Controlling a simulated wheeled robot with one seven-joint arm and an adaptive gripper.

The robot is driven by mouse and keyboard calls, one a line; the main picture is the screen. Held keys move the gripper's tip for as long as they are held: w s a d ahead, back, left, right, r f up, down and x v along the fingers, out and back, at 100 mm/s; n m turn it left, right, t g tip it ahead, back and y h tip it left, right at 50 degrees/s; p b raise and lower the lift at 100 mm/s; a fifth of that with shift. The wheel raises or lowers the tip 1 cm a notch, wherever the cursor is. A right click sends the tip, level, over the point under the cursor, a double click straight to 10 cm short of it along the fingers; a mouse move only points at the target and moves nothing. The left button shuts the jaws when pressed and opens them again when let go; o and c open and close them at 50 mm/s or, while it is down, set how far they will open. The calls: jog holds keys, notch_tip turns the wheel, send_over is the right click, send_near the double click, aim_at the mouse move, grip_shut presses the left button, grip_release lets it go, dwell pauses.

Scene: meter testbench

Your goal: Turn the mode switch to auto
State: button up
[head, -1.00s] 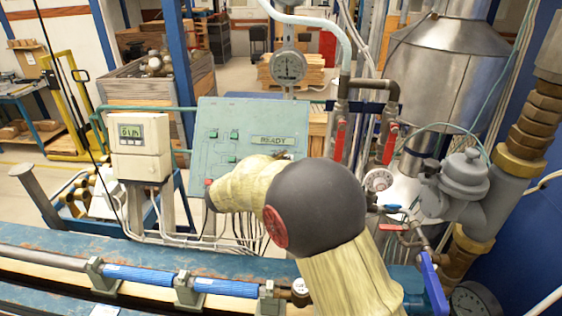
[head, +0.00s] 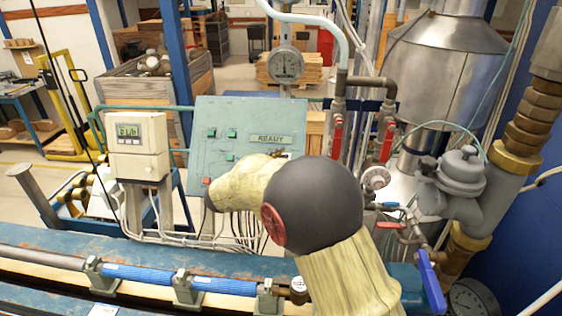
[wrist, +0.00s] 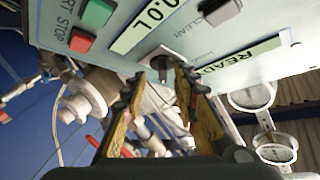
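In the head view my arm hides the switch and most of the gripper. The panel display reads READY (head: 270,139). The knob's pointer and mode labels are not readable.
Beside the switch in the wrist view are a green button (wrist: 97,13), a red button (wrist: 81,41) and a grey button (wrist: 220,11). A white meter box (head: 138,147) stands left of the panel. Pipes with red-handled valves (head: 337,135) stand to its right.

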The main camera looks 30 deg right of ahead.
jog(key=shift+r, duration=0.15)
dwell(0.3)
jog(key=shift+a, duration=0.25)
jog(key=v, duration=1.1)
jog(key=shift+s+a, duration=0.15)
jog(key=shift+a, duration=0.05)
